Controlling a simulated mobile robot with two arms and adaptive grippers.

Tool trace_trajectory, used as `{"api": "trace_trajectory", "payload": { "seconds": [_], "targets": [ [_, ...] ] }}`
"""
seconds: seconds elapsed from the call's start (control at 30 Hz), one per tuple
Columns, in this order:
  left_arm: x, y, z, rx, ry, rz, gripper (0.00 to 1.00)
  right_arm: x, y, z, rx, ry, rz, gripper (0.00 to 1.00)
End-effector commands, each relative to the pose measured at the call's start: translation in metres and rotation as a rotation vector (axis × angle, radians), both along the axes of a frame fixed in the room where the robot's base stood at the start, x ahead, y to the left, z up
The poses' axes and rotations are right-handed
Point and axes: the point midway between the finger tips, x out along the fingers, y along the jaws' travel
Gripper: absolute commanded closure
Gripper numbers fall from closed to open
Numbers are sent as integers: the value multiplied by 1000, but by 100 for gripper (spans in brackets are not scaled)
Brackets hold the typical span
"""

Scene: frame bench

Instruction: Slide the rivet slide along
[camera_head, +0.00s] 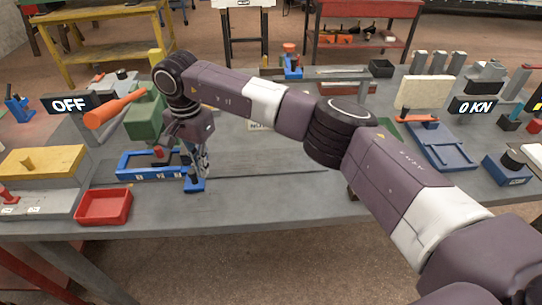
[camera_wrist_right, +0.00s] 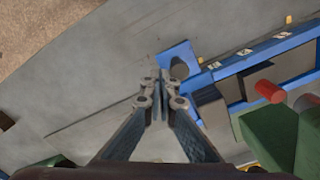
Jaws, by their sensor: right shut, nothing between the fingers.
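The slide looks like the long blue frame (camera_head: 128,175) with white labels along its front edge, left of centre on the bench. A red knob (camera_head: 159,152) stands in it. In the wrist view the labelled blue frame (camera_wrist_right: 285,47) runs to the right edge, with the red knob (camera_wrist_right: 270,92) over its slot. My right gripper (camera_wrist_right: 159,76) is shut and empty, left of the knob and apart from it. Its tips appear close to a small blue block with a dark peg (camera_wrist_right: 178,68); contact cannot be told. In the head view the right gripper (camera_head: 203,171) partly covers the frame's right end. My left gripper is out of view.
A green press (camera_head: 145,118) with an orange handle (camera_head: 115,108) stands behind the frame. A red tray (camera_head: 103,206) lies in front at left. A yellow-topped box (camera_head: 42,162) is farther left. The bench right of my gripper (camera_head: 270,190) is largely clear.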

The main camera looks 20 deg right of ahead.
Motion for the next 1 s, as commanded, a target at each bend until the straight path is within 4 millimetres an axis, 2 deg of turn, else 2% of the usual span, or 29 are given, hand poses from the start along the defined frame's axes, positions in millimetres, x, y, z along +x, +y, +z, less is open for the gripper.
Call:
{"api": "trace_trajectory", "payload": {
  "seconds": [0.13, 0.63, 1.0],
  "targets": [
    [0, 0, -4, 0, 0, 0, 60, 2, 10, -1, 1, -1, 1, 100],
    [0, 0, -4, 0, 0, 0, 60, -1, -6, 0, 1, -1, 1, 100],
    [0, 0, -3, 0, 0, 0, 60, -1, -6, 3, 1, -1, 1, 100]
  ]
}}
